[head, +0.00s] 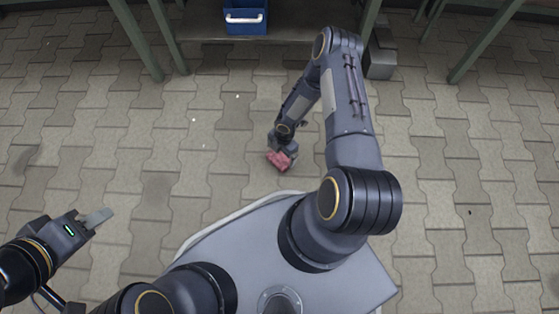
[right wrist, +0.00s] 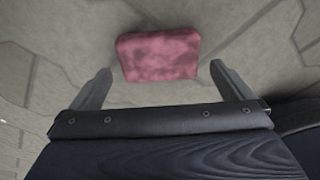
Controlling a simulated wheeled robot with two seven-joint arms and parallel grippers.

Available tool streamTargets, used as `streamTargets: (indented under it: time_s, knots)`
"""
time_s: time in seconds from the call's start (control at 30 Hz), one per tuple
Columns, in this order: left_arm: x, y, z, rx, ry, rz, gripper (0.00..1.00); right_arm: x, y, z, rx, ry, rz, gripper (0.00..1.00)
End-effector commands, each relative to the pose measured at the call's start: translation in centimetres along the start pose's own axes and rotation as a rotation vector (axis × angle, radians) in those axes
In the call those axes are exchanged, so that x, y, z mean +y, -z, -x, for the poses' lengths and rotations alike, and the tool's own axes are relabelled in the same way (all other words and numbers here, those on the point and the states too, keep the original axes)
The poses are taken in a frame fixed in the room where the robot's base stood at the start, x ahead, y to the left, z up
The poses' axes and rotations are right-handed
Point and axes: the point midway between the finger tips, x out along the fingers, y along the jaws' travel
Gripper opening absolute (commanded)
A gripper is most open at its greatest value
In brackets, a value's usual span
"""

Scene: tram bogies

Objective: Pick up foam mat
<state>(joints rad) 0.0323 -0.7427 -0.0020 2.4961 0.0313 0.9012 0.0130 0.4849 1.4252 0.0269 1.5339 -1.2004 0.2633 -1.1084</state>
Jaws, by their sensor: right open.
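The foam mat is a small pinkish-red mottled block (head: 278,160), seen on the paved floor in front of my base in the head view. In the right wrist view the foam mat (right wrist: 158,55) lies ahead of the fingertips and between their lines, with a gap on each side. My right gripper (right wrist: 160,70) is open and empty, pointing down at it; in the head view the gripper (head: 284,150) is just above it and partly covers it. My left gripper (head: 99,216) is at the far left, away from the mat; its fingers overlap, so their opening is unclear.
A blue bin (head: 246,21) with a white handle stands at the back, on a surface between green legs (head: 166,38). A grey block (head: 380,55) stands behind my right arm. The paved floor (head: 170,120) around the mat is mostly clear.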

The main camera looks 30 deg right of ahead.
Motion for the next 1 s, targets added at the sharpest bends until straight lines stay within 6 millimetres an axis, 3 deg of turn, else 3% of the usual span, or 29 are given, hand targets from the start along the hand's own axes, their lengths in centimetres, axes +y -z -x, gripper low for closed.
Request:
streamTargets:
  time_s: [0.1, 0.23, 0.5, 0.77, 1.0]
  knots:
    - [-0.7, -0.7, -1.5, 0.0, 0.0, 0.0, 0.36, 0.1, 0.0, -2.4, 0.001, 0.001, -0.002, 1.0]
    - [-1.0, -1.1, -2.2, 0.0, 0.0, 0.0, 0.36, 0.1, 0.0, -4.1, 0.001, 0.001, -0.002, 1.0]
    - [-1.0, -1.1, -2.1, 0.0, 0.0, 0.0, 0.36, 0.1, 0.0, -4.3, 0.0, 0.0, -0.003, 1.0]
    - [-1.0, -1.1, -2.1, 0.0, 0.0, 0.0, 0.36, 0.1, 0.0, -4.3, 0.0, 0.0, -0.003, 0.66]
    - [-0.9, -1.1, -2.1, 0.0, 0.0, 0.0, 0.36, 0.2, 0.0, -4.1, 0.0, 0.0, -0.003, 0.65]
